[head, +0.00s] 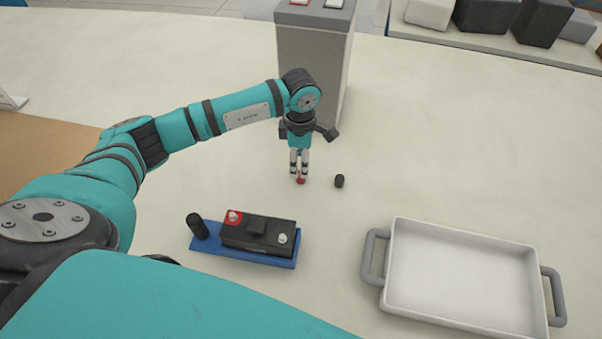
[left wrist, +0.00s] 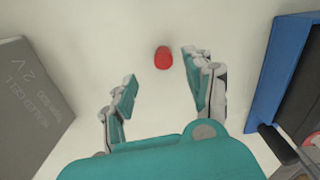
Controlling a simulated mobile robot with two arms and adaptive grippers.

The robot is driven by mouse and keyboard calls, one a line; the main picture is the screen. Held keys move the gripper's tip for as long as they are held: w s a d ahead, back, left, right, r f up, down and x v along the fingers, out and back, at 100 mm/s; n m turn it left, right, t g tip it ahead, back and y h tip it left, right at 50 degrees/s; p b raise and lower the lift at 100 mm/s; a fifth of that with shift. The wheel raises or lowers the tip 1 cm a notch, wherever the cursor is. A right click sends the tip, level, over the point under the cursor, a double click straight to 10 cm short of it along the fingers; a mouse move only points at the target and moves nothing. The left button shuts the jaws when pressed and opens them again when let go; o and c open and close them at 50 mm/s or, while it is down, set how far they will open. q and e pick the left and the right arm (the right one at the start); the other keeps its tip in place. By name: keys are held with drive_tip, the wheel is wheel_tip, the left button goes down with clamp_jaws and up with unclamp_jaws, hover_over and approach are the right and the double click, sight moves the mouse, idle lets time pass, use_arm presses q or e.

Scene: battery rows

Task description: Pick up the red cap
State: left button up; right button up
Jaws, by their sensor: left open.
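The red cap (head: 300,181) is a small red cylinder on the pale tabletop. In the left wrist view the red cap (left wrist: 163,58) lies ahead of the open fingers, nearer the right finger, and no finger seems to touch it. My left gripper (head: 299,172) points down right over the cap in the head view and partly hides it. In the left wrist view my left gripper (left wrist: 160,88) is open with nothing between its fingers. My right gripper is in neither view.
A small black cap (head: 339,181) stands right of the red one. A black battery (head: 258,232) sits on a blue base (head: 215,247) in front. A white tray (head: 392,270) with grey handles is at the front right. A tall grey block (head: 318,50) stands close behind the gripper.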

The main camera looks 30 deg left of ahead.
use_arm(q)
drive_tip(key=shift+s+d+f, duration=0.1)
drive_tip(key=shift+f, duration=0.3)
wheel_tip(320, 180, down, 4)
drive_tip(key=shift+s+d+r+p, duration=0.1)
drive_tip(key=shift+d+r+p, duration=0.1)
drive_tip(key=shift+p, duration=0.7)
drive_tip(key=shift+f, duration=0.45)
drive_tip(key=shift+a, duration=0.1)
drive_tip(key=c, duration=0.8)
